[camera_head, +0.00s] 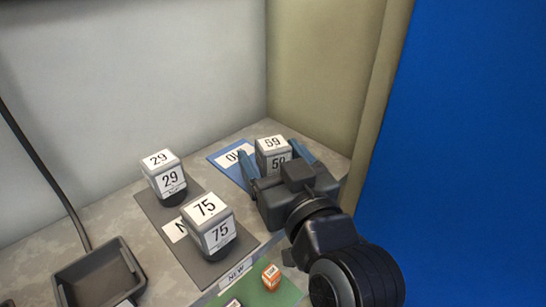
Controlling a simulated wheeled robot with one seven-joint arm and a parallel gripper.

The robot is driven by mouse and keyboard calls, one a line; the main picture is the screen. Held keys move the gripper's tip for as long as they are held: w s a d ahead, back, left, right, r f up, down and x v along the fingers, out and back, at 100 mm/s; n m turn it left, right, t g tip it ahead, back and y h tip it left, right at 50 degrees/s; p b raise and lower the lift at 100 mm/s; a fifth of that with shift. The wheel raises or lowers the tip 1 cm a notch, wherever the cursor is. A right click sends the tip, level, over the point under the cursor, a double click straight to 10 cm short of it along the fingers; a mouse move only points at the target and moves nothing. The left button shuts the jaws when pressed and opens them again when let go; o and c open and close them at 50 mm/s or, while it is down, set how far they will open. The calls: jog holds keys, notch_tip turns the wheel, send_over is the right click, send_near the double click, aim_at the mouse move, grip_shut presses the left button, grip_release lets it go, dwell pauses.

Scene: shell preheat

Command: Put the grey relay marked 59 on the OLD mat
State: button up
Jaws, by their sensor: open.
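The grey relay marked 59 (271,144) stands upright at the back right, at the blue OLD mat (219,158). Its lower part is hidden by my gripper, so I cannot tell how it rests on the mat. My gripper (267,151) is open, with one blue finger on each side of the relay. I cannot see whether the fingers touch it. The mat's "OLD" label is partly covered by the left finger.
Grey relays marked 29 (164,177) and 75 (211,226) stand on the dark NEW mat (155,208). A black tray (78,272) lies front left. A small orange block (271,277) sits on a green mat (287,296). Walls (312,75) close off the back and right.

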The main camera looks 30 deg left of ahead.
jog(key=b+v, duration=0.1)
jog(key=v, duration=1.1)
jog(key=shift+b, duration=0.35)
jog(key=shift+r, duration=0.1)
jog(key=s+d+f+m+t+h, duration=0.2)
jog(key=s+d+f+m+h, duration=0.15)
jog(key=d+f, duration=0.5)
jog(key=s+d+f+m+t+h, duration=0.1)
jog(key=s+d+f+m+h, duration=0.3)
jog(key=d, duration=0.8)
jog(key=s+d+m+h, duration=0.1)
jog(key=s+d+h, duration=0.2)
jog(key=s, duration=0.6)
jog(key=s+d+f+m+h, duration=0.1)
jog(key=s+d+h, duration=0.2)
jog(key=s, duration=0.6)
jog(key=d, duration=0.2)
jog(key=shift+s+d+f, duration=0.15)
jog(key=shift+s+d, duration=0.1)
jog(key=shift+d, duration=0.15)
